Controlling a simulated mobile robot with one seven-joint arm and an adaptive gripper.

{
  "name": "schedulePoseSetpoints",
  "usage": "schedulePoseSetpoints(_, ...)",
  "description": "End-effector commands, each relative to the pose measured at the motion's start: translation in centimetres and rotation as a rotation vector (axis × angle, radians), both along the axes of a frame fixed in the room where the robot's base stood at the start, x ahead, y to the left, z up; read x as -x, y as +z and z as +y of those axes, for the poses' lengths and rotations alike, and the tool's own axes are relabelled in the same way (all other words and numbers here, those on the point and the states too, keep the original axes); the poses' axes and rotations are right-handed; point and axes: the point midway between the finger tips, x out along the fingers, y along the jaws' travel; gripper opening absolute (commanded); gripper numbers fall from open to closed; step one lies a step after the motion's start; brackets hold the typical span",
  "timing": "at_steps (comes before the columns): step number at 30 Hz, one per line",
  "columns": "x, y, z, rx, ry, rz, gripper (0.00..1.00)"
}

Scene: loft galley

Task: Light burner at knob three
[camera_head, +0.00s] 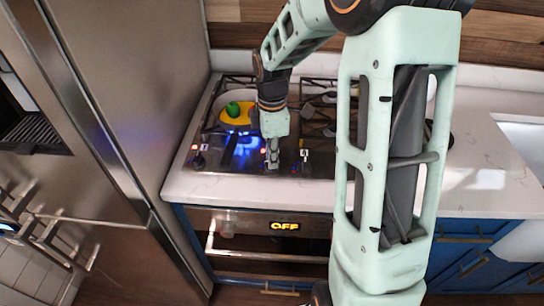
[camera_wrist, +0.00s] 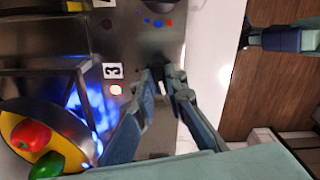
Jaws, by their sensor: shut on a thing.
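The stove's front strip carries knobs with number labels. The label 3 (camera_wrist: 112,71) shows in the wrist view, with a lit red light (camera_wrist: 115,90) beside it. My gripper (camera_wrist: 161,78) is shut on the knob beside that label; its fingers hide most of the knob. In the head view my gripper (camera_head: 272,160) points down at the front strip. A blue flame glow (camera_head: 242,152) shows on the front left of the cooktop (camera_head: 213,146), and also in the wrist view (camera_wrist: 87,108).
A yellow pan (camera_head: 228,119) on the left of the cooktop holds a green vegetable (camera_head: 233,109); the wrist view also shows a red one (camera_wrist: 30,135). The oven display (camera_head: 285,226) reads OFF. A steel fridge (camera_head: 130,90) stands at left; white counter (camera_head: 480,185) is clear at right.

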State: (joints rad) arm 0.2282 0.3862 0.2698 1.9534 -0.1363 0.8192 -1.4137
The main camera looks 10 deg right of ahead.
Motion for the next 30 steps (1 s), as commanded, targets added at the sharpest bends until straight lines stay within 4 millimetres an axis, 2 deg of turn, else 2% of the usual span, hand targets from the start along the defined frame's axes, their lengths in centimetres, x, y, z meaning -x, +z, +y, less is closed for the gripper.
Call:
schedulePoseSetpoints(8, 0.00, -0.05, -0.04, 0.003, -0.170, 0.000, 0.00)
schedulePoseSetpoints(21, -0.02, -0.04, -0.05, 0.002, -0.548, 0.000, 0.00)
schedulePoseSetpoints(30, 0.00, -0.02, -0.09, 0.002, -0.723, 0.000, 0.00)
